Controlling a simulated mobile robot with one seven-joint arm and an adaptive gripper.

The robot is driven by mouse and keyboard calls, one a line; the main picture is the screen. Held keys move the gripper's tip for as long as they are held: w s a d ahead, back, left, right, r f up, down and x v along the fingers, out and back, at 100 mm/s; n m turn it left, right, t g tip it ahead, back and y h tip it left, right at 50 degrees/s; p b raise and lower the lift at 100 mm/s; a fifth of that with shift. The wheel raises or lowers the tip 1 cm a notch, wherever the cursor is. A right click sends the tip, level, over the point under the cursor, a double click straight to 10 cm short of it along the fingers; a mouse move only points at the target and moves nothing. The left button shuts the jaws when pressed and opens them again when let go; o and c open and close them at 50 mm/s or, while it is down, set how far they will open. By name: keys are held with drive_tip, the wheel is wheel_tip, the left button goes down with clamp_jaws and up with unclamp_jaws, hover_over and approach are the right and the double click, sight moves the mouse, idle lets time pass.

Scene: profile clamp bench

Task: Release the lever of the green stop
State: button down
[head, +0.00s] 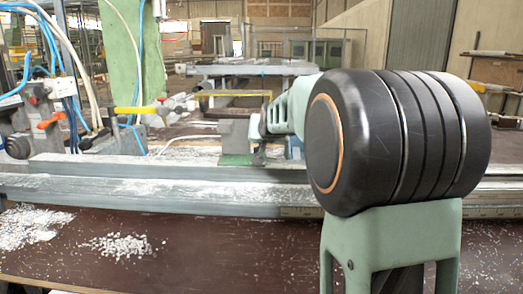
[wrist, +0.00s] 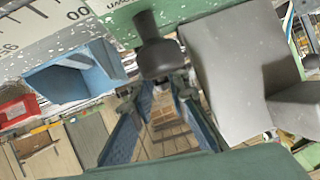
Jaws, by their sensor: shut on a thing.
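The green stop (head: 235,159) sits on the long rail in the middle of the head view, with a grey block above its green base. In the wrist view its green body (wrist: 185,10) shows at the top edge. A dark knobbed lever (wrist: 158,55) comes down from it between my fingertips. My gripper (wrist: 155,88) is shut on this lever, its two bluish fingers one on each side. In the head view my gripper (head: 259,130) is just right of the grey block, partly hidden behind my arm. The lever's exact angle is hard to tell.
The metal rail (head: 150,190) runs across the bench, with metal chips (head: 122,244) in front. A clamp with a yellow handle (head: 135,110), hoses and an orange lever stand at left. In the wrist view a large grey block (wrist: 232,75) is close on the right, a blue part (wrist: 72,75) on the left.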

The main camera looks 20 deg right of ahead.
drive_tip(key=shift+s+t+b, duration=0.1)
drive_tip(key=shift+t+b, duration=0.2)
drive_tip(key=shift+b, duration=0.2)
drive_tip(key=c, duration=1.8)
unclamp_jaws()
drive_tip(key=shift+c, duration=0.2)
drive_tip(key=shift+r+p, duration=0.25)
drive_tip(key=shift+p, duration=0.6)
drive_tip(key=shift+p, duration=0.5)
drive_tip(key=shift+w+g+p, duration=0.3)
drive_tip(key=shift+g+p, duration=0.4)
drive_tip(key=shift+p, duration=0.4)
drive_tip(key=g+p, duration=0.1)
drive_tip(key=p, duration=0.4)
drive_tip(key=w+g+y+p, duration=0.1)
drive_tip(key=g+p, duration=0.1)
drive_tip(key=p, duration=0.3)
drive_tip(key=shift+d+f, duration=0.3)
drive_tip(key=shift+f, duration=0.1)
